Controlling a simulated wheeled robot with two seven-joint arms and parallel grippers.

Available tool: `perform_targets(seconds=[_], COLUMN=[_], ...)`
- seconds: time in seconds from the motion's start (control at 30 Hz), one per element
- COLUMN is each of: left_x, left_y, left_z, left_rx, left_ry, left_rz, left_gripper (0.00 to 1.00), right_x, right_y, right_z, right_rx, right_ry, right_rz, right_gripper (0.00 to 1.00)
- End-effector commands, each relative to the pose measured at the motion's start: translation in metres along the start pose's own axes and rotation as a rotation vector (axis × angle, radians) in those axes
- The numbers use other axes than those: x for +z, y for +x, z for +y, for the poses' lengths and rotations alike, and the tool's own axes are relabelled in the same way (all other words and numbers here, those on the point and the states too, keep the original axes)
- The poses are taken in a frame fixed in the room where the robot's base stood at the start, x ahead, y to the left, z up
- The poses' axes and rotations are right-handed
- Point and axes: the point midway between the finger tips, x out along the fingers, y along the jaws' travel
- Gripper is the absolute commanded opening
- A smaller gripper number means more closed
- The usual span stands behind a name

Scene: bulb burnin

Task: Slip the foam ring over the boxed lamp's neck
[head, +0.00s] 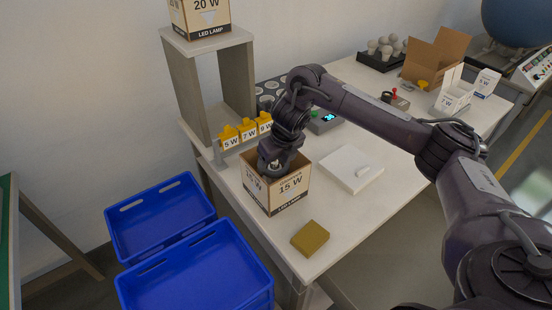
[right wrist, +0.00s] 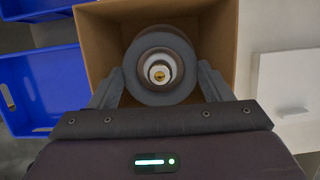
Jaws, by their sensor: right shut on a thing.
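The lamp box (head: 291,189), an open carton marked 15 W, stands on the table; its brown walls (right wrist: 101,45) show in the right wrist view. My right gripper (head: 275,169) reaches down into its opening. In the right wrist view, my right gripper (right wrist: 160,70) is shut on the grey foam ring (right wrist: 160,98), one finger on each side. The lamp (right wrist: 160,74) shows its metal cap through the ring's hole, roughly centred. I cannot tell how far down the neck the ring sits. The ring and lamp are hidden in the head view. My left gripper is out of view.
A white flat block (head: 349,170) lies right of the box and a mustard block (head: 310,238) in front. Blue crates (head: 160,216) stand below on the left. A shelf (head: 190,85) with a 20 W box (head: 200,17) stands behind. Yellow-tagged holders (head: 247,130) are close behind the box.

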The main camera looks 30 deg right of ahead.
Motion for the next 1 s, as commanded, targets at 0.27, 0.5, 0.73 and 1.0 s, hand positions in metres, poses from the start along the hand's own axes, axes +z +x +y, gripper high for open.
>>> perform_targets(seconds=[0.27, 0.5, 0.73, 1.0], left_x=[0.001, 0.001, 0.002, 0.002], left_y=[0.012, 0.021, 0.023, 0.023], left_z=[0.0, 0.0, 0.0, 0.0], left_rx=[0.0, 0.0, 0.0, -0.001], left_ry=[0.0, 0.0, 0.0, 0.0], left_rz=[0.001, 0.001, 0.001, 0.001], left_gripper=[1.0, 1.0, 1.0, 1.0], right_x=[-0.005, -0.009, -0.009, -0.009], right_y=[0.015, 0.027, 0.031, 0.03], right_z=[0.0, 0.0, 0.0, 0.0], right_rx=[0.0, 0.0, 0.0, 0.0], right_ry=[-0.001, -0.001, -0.001, -0.001], right_rz=[0.001, 0.001, 0.0, 0.0], right_gripper=[0.52, 0.52, 0.84, 0.98])
